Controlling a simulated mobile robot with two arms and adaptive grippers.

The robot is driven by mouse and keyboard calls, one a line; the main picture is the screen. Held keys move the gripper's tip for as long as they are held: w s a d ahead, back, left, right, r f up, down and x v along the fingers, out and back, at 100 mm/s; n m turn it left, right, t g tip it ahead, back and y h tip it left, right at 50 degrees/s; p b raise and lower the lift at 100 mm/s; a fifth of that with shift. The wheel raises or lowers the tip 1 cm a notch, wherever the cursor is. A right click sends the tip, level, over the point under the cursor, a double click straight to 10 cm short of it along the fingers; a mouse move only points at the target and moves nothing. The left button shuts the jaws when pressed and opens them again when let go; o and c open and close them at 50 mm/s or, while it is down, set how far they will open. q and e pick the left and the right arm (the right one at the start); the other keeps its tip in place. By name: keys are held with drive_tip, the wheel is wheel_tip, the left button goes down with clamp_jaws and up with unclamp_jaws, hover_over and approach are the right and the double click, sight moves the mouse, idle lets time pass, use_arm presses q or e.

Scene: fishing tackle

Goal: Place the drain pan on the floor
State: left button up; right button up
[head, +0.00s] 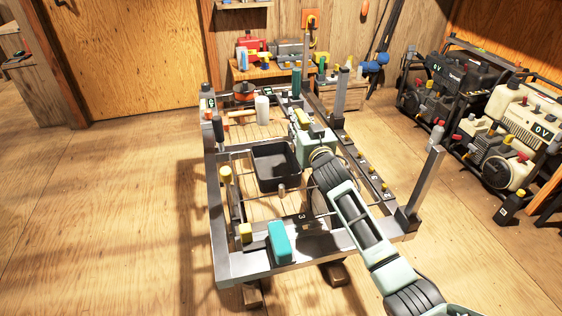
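The drain pan (271,169) is a black, open, box-shaped tray. It sits level inside the grey metal frame (214,240) near the middle of the head view, and it looks empty. My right arm reaches in from the lower right. My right gripper (299,142) is at the pan's right edge. Its fingers are mostly hidden by the wrist, so I cannot tell whether they touch or grip the rim. My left gripper is not in view. The wooden floor (110,220) is visible all around the frame.
The frame has upright posts, including a tall one at right (425,190). A teal block (279,242) sits on its front rail. A white bottle (262,109) and other items stand at its far end. Generators (505,135) stand at right. The left floor is clear.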

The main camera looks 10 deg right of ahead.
clamp_jaws()
drive_tip(key=shift+r, duration=0.1)
idle(0.4)
